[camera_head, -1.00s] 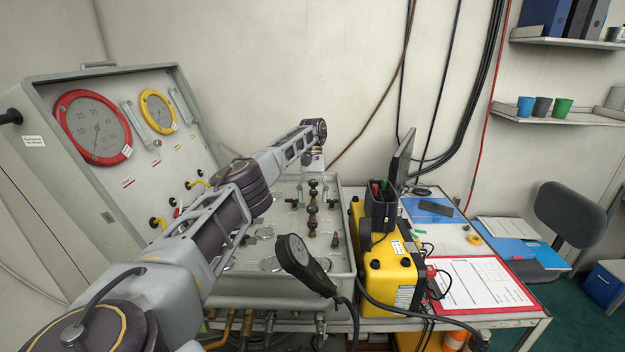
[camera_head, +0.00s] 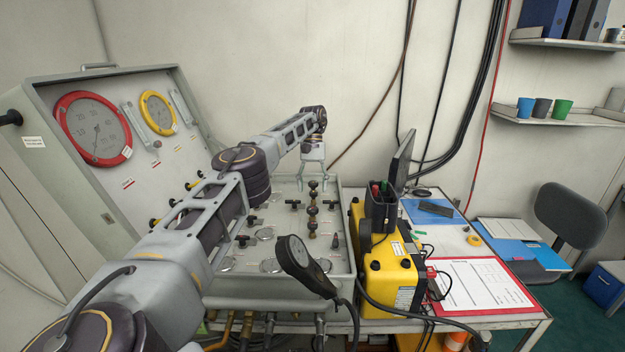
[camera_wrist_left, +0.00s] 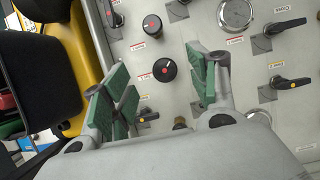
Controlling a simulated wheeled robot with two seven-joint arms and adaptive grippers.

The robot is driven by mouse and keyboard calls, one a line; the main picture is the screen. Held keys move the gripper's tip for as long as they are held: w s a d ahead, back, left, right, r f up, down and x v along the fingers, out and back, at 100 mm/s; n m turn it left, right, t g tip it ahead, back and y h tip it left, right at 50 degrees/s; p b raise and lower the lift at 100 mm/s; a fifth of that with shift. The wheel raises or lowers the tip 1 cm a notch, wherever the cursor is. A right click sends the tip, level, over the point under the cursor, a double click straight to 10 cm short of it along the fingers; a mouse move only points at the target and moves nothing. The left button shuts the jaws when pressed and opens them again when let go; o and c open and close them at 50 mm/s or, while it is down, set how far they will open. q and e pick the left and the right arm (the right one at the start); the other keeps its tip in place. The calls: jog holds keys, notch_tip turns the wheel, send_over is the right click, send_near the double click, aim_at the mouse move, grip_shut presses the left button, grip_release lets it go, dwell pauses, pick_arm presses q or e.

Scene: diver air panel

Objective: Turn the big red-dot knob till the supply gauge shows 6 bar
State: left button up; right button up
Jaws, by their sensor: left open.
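My left gripper (camera_head: 313,180) is open and points down over the far part of the flat valve panel (camera_head: 335,265). In the left wrist view, its green-padded fingers (camera_wrist_left: 158,78) stand apart, with a round black red-dot knob (camera_wrist_left: 165,68) showing between them; I cannot tell how far below the tips it lies. Another red-dot knob (camera_wrist_left: 152,24) sits further up that view. I cannot tell surely which knob is the bigger. A red-rimmed gauge (camera_head: 92,128) and a yellow-rimmed gauge (camera_head: 157,112) are on the upright panel; I cannot tell which is supply. My right gripper is not in view.
A black gauge on a cable (camera_head: 298,262) stands at the panel's front. A yellow case (camera_head: 388,280) is close on the panel's right. Several lever handles (camera_wrist_left: 287,83) surround the knobs. A monitor (camera_head: 402,160) stands behind the case.

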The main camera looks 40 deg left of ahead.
pick_arm(q)
jog(key=shift+r, duration=1.05)
dwell(0.7)
